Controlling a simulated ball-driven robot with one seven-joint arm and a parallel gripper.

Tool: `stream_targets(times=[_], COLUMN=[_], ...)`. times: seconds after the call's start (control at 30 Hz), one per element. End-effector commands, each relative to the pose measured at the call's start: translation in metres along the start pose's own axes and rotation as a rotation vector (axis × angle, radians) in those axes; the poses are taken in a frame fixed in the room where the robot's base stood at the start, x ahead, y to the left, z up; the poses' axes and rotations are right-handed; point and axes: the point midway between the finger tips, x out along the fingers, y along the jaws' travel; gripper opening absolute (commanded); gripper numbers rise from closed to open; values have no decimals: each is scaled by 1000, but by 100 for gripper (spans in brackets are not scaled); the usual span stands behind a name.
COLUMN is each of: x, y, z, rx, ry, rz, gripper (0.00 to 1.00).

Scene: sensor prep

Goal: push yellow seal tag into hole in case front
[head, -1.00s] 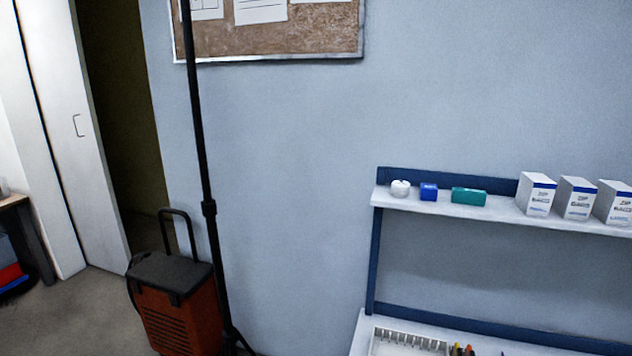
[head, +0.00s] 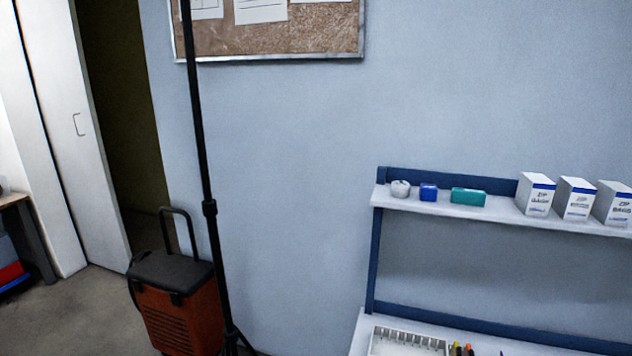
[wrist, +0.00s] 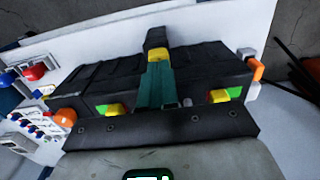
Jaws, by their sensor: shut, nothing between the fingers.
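In the wrist view, a black ribbed case (wrist: 90,80) lies on a white surface. My gripper (wrist: 160,64) is in front of it, with narrow teal fingers shut together and pointing at the case. A small yellow patch (wrist: 183,54) shows at the fingertips, and it looks like the seal tag. I cannot tell whether it touches the fingers or sits in a hole. The hole in the case front is not clearly seen. The head view shows neither the case nor my gripper.
An orange round part (wrist: 66,117) lies left of the case, with blue and red items beyond it. In the head view, a shelf (head: 500,211) holds small boxes above a bench with a white rack (head: 405,340). A black pole (head: 204,160) and an orange wheeled case (head: 180,315) stand left.

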Motion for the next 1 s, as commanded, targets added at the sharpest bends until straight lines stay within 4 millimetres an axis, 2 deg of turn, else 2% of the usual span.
stream_targets(times=[0.03,0.8,1.0], x=[-8,-60,-61], y=[0,0,0], z=[0,-1,0], rx=[0,0,0], ry=[0,2,2], rz=[0,0,0], gripper=[0,0,0])
